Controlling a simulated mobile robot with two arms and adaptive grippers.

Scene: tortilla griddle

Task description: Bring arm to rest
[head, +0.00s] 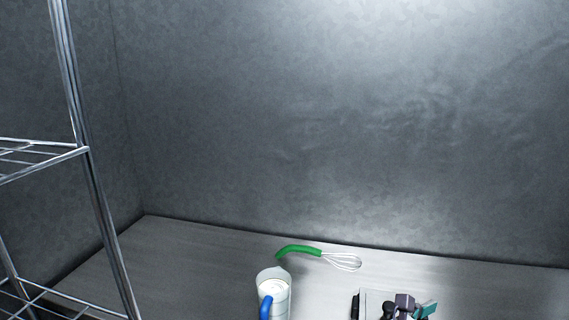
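Neither of my grippers can be made out in the head view, and no arm shows above the counter (200,262). I cannot see whether they are open or shut.
A whisk with a green handle (298,250) lies near the back wall. A pale container (283,297) with a blue handle stands before it. Several dark, grey and teal items (404,303) sit lower right, partly cut off. A wire rack (88,170) stands left; the left counter is clear.

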